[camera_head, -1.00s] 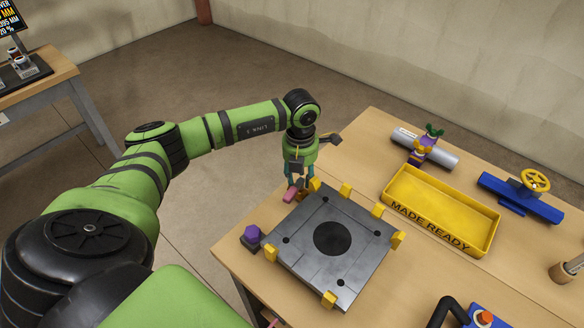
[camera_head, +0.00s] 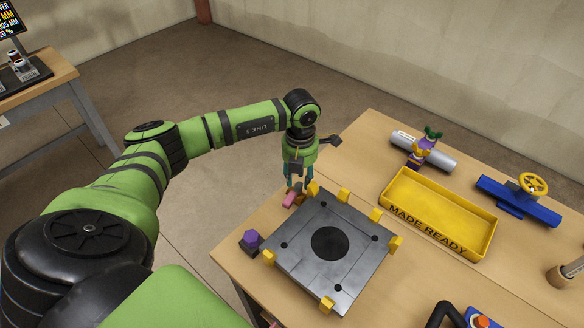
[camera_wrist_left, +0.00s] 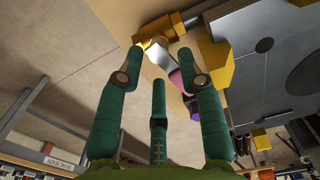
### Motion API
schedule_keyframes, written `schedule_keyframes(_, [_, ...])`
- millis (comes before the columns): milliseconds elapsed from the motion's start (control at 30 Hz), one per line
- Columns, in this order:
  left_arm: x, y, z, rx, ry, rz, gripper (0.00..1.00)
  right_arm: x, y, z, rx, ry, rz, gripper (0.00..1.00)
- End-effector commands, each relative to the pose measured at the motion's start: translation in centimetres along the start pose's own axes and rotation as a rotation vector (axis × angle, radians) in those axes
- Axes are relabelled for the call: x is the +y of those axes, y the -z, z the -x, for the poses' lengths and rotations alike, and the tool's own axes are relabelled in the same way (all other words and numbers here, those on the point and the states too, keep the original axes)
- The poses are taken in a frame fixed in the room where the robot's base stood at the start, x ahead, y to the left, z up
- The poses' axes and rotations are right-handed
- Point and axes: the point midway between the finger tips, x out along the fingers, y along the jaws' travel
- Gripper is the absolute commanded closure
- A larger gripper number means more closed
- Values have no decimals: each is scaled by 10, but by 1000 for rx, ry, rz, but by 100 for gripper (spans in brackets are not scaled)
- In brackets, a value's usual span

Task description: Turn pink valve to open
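The pink valve handle (camera_head: 290,201) sits at the table's left edge, beside the upper left corner of the grey plate. In the left wrist view the pink handle (camera_wrist_left: 187,76) shows just behind the right finger, with an orange-yellow valve body (camera_wrist_left: 168,28) above it and a pale grey pipe part between. My left gripper (camera_head: 297,183) hangs just over the valve. In the left wrist view its teal fingers (camera_wrist_left: 160,62) are spread, with a gap between the tips. I cannot tell whether a finger touches the handle. My right gripper is not in view.
The grey plate (camera_head: 298,262) with yellow blocks lies close to my gripper. A purple knob (camera_head: 251,238) stands at its left. A yellow tray (camera_head: 441,222), a blue valve with yellow wheel (camera_head: 519,199) and a grey pipe (camera_head: 438,155) lie further right. Bare wood (camera_head: 350,151) shows behind the plate.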

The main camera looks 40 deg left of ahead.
Motion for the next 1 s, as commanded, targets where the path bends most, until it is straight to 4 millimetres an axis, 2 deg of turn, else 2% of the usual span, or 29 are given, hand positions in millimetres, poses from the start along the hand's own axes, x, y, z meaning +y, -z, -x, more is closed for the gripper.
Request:
schedule_keyframes(67, [0,0,0,0,0,8,63,0,-1,0,-2,0,0,60])
schedule_keyframes(267, [0,0,1,0,1,251,63,0,-1,7,-3,0,0,60])
schedule_keyframes(667, [0,0,-8,0,0,252,63,0,-2,0,-4,0,0,60])
schedule_keyframes(767, [0,0,-5,-1,0,251,99,0,-2,2,-4,0,0,60])
schedule_keyframes(1000, [0,0,-5,0,0,252,100,0,-2,2,-4,0,0,60])
